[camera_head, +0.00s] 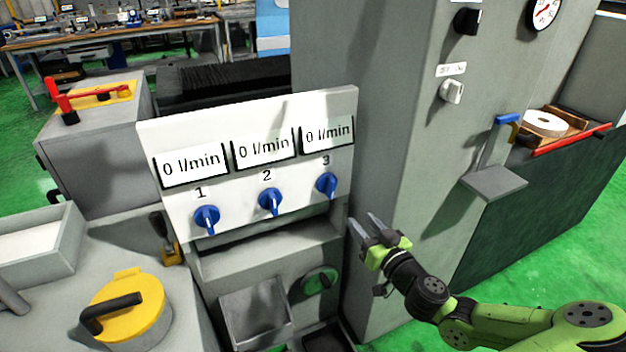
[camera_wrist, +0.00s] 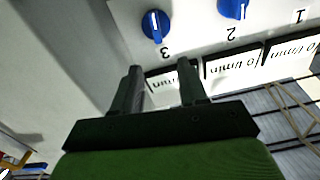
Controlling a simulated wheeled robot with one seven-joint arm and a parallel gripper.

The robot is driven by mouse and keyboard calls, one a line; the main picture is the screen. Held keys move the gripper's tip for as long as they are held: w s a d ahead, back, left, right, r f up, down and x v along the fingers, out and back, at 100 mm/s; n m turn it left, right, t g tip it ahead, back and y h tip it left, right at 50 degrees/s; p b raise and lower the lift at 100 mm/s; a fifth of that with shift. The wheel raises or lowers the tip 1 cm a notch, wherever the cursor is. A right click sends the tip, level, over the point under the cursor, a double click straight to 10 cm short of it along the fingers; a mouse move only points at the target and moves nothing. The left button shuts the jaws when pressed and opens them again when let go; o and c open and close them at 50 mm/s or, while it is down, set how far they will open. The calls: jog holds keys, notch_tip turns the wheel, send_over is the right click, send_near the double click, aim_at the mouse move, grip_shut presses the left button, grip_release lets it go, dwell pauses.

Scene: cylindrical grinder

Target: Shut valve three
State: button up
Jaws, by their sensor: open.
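Valve three is the blue knob (camera_head: 327,185) under the number 3 at the right end of the white panel (camera_head: 228,207). Its pale pointer stripe runs roughly up and down in the picture. The display above it (camera_head: 327,134) reads 0 l/min. In the wrist view, upside down, the valve three knob (camera_wrist: 155,26) sits beyond my fingertips. My gripper (camera_head: 362,219) is open and empty, to the lower right of the knob and apart from it. Its two fingers (camera_wrist: 160,68) point towards the panel, and the knob lies between their lines.
Valve one (camera_head: 207,217) and valve two (camera_head: 270,201) are matching blue knobs to the left, with displays reading 0 l/min. A grey cabinet (camera_head: 395,130) rises right of the panel. Below are a metal tray (camera_head: 258,312) and a green handwheel (camera_head: 319,280).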

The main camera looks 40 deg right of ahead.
aim_at(334, 186)
jog(key=shift+h, duration=0.3)
jog(key=x, duration=1.5)
jog(key=shift+w+d+r, duration=0.15)
jog(key=shift+w+d, duration=0.05)
jog(key=shift+d, duration=0.05)
jog(key=shift+c, duration=0.4)
grip_shut()
